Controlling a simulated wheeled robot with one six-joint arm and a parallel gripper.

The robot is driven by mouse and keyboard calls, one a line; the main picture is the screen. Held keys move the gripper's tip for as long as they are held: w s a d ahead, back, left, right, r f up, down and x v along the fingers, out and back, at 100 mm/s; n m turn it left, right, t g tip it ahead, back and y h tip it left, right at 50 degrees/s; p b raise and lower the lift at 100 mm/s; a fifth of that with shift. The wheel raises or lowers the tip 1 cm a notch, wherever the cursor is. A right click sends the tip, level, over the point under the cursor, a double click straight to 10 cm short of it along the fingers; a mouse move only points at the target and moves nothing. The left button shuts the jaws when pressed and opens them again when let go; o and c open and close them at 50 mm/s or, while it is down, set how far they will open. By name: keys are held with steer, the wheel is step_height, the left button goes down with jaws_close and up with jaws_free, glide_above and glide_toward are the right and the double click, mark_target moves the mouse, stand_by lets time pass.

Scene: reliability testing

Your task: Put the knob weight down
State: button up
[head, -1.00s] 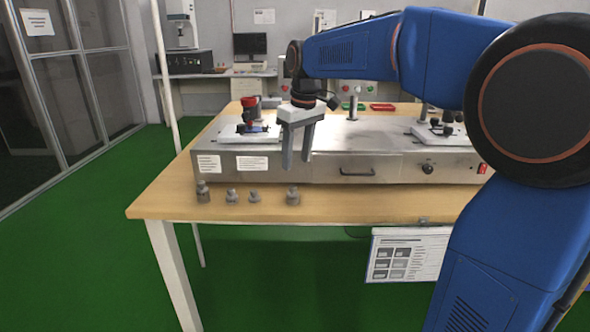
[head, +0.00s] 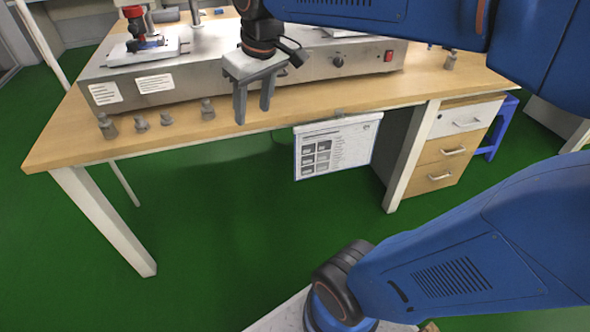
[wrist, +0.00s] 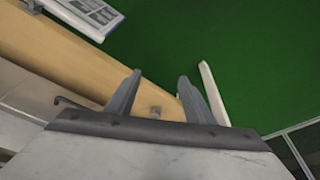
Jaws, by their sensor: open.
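Several small grey knobbed weights stand upright in a row along the table's front left edge in the head view: the leftmost weight (head: 107,128), two shorter weights (head: 141,124) (head: 166,119) and the rightmost weight (head: 207,110). I cannot tell which one the task means. My gripper (head: 253,115) is open and empty, fingers pointing down, to the right of the rightmost weight in the head view. In the wrist view its spread fingers (wrist: 160,78) show, with one small grey weight (wrist: 155,111) visible on the table beyond and between them, apart from both.
The wooden table (head: 60,142) carries a long steel bench unit (head: 190,85) behind the weights. A paper sheet (head: 335,148) hangs below the front edge. Another small weight-like object (head: 450,60) stands at the table's right. A drawer cabinet (head: 455,150) stands underneath.

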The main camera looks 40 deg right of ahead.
steer(key=s+d+f+m+t, duration=0.1)
steer(key=s+d+f+m, duration=0.1)
steer(key=s+f, duration=0.8)
steer(key=s, duration=0.3)
steer(key=shift+s+f, duration=0.2)
steer(key=shift+f, duration=0.15)
